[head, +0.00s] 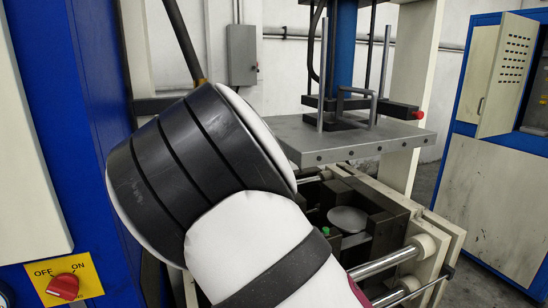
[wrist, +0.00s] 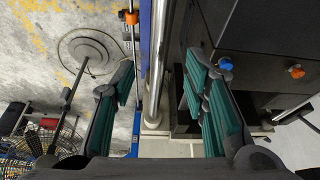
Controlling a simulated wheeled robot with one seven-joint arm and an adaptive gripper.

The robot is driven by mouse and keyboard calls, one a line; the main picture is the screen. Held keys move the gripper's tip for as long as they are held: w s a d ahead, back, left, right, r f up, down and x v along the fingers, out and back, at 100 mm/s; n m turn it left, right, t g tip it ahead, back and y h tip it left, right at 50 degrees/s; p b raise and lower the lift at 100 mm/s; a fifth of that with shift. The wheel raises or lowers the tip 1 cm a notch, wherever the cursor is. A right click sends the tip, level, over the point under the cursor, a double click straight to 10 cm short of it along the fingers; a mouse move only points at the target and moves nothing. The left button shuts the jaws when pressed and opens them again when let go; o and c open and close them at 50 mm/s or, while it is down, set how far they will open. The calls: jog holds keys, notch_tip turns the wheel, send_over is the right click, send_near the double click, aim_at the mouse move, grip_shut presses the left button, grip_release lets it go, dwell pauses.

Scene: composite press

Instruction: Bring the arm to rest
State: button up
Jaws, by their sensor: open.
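My gripper (wrist: 160,95) shows in the wrist view with its two green-padded fingers wide apart. Nothing is between the finger pads; behind the gap run a blue post and a shiny metal rod (wrist: 158,60). In the head view my black and white arm fills the lower middle, bent in front of the press (head: 360,140). My gripper is not visible in the head view; the arm hides part of the press and its lower bed.
A blue cabinet (head: 88,70) with an OFF/ON panel (head: 64,280) and red knob stands close on the left. A round light disc (head: 348,219) lies in the press bed. Another blue and cream cabinet (head: 497,190) stands right. The wrist view shows a round base (wrist: 88,50) on the floor.

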jog(key=s+d+r+n+y, duration=0.5)
jog(key=s+d+r+n, duration=0.1)
jog(key=s+d+r, duration=0.8)
jog(key=s+d+r+n+t, duration=0.1)
jog(key=s+d+n, duration=0.1)
jog(key=s, duration=0.6)
jog(key=s+d+r+n+t+h, duration=0.1)
jog(key=s+d+r+n+t, duration=0.1)
jog(key=s, duration=0.7)
jog(key=d+n, duration=0.1)
jog(key=n, duration=0.1)
jog(key=shift+s+r+n+t, duration=0.15)
jog(key=shift+s+n+t, duration=0.15)
